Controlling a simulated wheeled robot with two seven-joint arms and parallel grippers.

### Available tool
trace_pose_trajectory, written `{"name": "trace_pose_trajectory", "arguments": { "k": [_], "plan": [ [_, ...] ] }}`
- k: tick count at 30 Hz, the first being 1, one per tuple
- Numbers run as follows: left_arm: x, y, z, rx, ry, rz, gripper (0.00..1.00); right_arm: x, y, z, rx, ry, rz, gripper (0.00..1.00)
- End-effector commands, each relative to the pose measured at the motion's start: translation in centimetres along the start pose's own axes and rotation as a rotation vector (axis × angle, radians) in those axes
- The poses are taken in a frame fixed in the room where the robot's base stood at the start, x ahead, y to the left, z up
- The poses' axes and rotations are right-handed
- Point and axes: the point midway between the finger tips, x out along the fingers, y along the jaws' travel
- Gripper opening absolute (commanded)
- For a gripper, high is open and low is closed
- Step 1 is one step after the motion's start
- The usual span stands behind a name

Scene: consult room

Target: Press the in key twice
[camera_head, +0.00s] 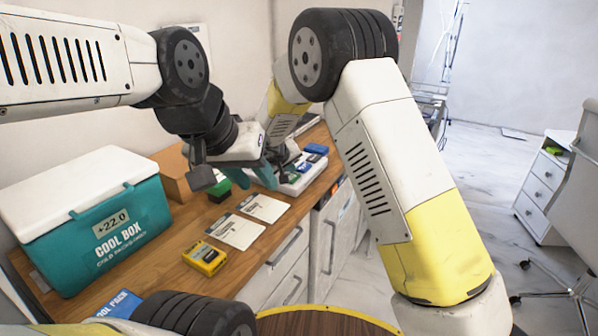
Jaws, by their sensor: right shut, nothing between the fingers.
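No key with a readable "in" label shows. A small yellow device with a dark face (205,258) lies on the wooden counter (160,267), its markings too small to read. The teal cool box (110,232) with a white lid has a display reading +22.0. My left gripper (258,177), with teal fingers, hangs over the back of the counter, apart from the yellow device; its jaw gap is unclear. My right gripper (285,152) is shut and empty beside it, near the white tray (312,178), and is mostly hidden by the arms.
Two printed cards (235,231) (264,207) lie mid-counter. A green block (219,190) and a brown box (175,170) are behind. The tray holds several blue and green items. A blue cool pack (120,303) lies in front. A drawer unit (540,197) and chair (565,225) stand right; floor between is clear.

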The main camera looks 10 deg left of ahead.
Motion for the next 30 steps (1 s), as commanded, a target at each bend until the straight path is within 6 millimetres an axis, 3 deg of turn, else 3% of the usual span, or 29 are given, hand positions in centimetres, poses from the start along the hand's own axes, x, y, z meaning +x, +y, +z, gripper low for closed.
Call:
{"name": "trace_pose_trajectory", "arguments": {
  "k": [10,24,30],
  "plan": [
    [0.0,0.0,0.0,0.0,0.0,0.0,0.36,-0.2,0.1,-0.2,0.001,0.001,0.0,0.0],
    [0.0,0.0,0.0,0.0,0.0,0.0,0.36,-3.2,2.4,-2.4,0.003,0.002,0.001,0.0],
    [0.0,0.0,0.0,0.0,0.0,0.0,0.36,-3.5,2.6,-2.6,0.001,0.0,0.0,0.0]
  ]
}}
